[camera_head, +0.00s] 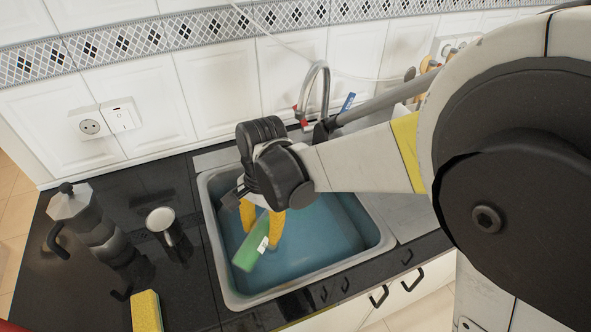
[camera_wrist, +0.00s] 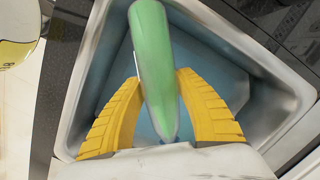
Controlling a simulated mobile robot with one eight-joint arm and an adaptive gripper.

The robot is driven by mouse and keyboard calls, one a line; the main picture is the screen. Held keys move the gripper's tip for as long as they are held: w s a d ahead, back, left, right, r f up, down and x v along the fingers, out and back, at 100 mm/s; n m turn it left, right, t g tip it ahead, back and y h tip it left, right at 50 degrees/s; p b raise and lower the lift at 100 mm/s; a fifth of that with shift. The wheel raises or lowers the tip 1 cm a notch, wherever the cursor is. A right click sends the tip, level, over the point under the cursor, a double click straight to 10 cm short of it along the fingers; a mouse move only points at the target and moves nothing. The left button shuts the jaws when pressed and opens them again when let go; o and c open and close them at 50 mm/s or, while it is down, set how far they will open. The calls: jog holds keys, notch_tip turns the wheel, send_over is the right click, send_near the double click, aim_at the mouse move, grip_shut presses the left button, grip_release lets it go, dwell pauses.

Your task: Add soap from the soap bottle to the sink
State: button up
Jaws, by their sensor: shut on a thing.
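The soap bottle (camera_head: 248,252) is green with a white patch. My gripper (camera_head: 262,228) has yellow fingers and is shut on the bottle, over the sink (camera_head: 374,229). The bottle is tilted, one end pointing down and left in the head view. In the wrist view the green bottle (camera_wrist: 152,55) lies between my yellow fingers (camera_wrist: 160,108), with the sink basin (camera_wrist: 85,75) behind it. The basin looks blue inside. I cannot tell whether any soap is coming out.
A moka pot (camera_head: 92,225) and a cup (camera_head: 165,226) stand on the black counter left of the sink. The faucet (camera_head: 318,80) rises behind the sink. Sockets (camera_head: 105,119) are on the tiled wall.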

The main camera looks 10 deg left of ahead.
jog(key=shift+g, duration=0.4)
dwell(0.8)
jog(key=shift+f+g+y+b, duration=0.5)
jog(key=shift+g+b, duration=0.3)
jog(key=shift+b, duration=0.3)
dwell(1.5)
jog(key=shift+r+g, duration=0.9)
dwell(2.0)
